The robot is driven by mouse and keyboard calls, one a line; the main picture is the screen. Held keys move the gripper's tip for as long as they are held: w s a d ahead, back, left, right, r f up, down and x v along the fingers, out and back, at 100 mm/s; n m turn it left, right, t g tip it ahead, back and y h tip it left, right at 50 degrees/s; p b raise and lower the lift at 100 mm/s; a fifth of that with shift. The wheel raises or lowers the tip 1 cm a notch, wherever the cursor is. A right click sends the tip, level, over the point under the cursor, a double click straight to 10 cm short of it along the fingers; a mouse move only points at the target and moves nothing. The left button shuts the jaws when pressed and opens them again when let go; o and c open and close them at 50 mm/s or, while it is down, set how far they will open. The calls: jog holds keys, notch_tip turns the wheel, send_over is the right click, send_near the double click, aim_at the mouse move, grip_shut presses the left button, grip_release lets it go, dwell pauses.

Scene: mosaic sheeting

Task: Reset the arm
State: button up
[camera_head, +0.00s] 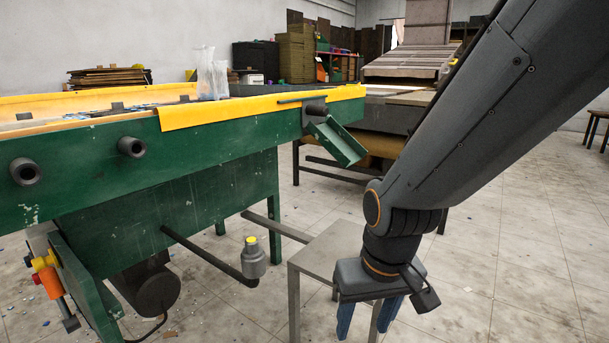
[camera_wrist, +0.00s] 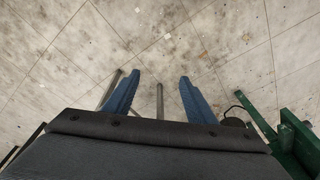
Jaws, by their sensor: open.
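My gripper (camera_head: 363,318) hangs pointing down at the right of the head view, with its two blue fingers apart and nothing between them. It is in front of a small grey metal table (camera_head: 330,247) and right of the green machine (camera_head: 90,170). In the wrist view my gripper (camera_wrist: 158,95) shows both blue fingers spread over the tiled floor, with thin grey legs visible near and between them.
The green machine has a yellow rim (camera_head: 190,112) and a green chute (camera_head: 338,142) sticking out toward my arm. Clear plastic bags (camera_head: 212,75) stand on it. A long workbench (camera_head: 390,115) stands behind. The tiled floor (camera_head: 510,230) at the right is mostly open. Green machine parts (camera_wrist: 298,140) show at the wrist view's right.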

jog(key=s+a+r+n+g, duration=0.2)
jog(key=s+a+r+n, duration=0.25)
jog(key=s+a, duration=0.65)
jog(key=d+r+m+p, duration=0.3)
jog(key=d+r+p, duration=0.7)
jog(key=p, duration=0.6)
jog(key=d+r+m+p, duration=0.3)
jog(key=d+r+p, duration=0.7)
jog(key=r+p, duration=0.5)
jog(key=shift+s+r+m+h+p, duration=0.25)
jog(key=shift+m+h+p, duration=0.15)
jog(key=shift+p, duration=0.45)
